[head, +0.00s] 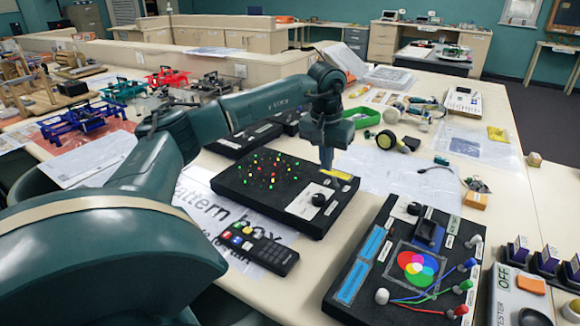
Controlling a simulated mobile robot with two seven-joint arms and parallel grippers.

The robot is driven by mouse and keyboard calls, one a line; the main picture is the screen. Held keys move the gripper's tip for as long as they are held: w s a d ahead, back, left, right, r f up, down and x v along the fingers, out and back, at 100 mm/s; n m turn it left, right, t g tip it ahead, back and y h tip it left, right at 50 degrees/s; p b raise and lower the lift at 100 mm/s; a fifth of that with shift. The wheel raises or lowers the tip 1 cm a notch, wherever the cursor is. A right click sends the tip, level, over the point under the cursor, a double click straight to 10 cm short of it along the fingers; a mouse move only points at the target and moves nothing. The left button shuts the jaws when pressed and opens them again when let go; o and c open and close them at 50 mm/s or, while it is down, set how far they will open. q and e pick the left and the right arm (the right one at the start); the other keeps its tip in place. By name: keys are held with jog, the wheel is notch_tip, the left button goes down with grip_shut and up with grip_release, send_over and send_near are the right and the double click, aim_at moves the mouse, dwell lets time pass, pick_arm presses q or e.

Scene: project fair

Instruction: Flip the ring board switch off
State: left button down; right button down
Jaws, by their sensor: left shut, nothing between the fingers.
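A black board with many small lit coloured lights (262,172) lies on the table in the middle; I cannot tell for sure that it is the ring board. It has a white panel with a black knob (318,200) and a yellow label (342,176) at its right end. My left gripper (326,165) points down over the board's far right corner, close to the yellow label. It is shut and empty. It hides what is directly behind its fingers, and no switch can be made out there. I cannot tell whether the fingers touch the board. My right gripper is out of view.
A second black board with overlapping colour circles (417,264) and wired plugs lies at the right front. A remote (261,248) lies on a printed sheet. Dark boards (243,140) stand behind my arm.

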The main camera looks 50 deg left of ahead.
aim_at(332, 183)
pick_arm(q)
jog(key=shift+f, duration=0.25)
jog(key=shift+f+b, duration=0.7)
jog(key=shift+f, duration=0.7)
jog(key=shift+w+d, duration=0.3)
jog(key=shift+d, duration=0.55)
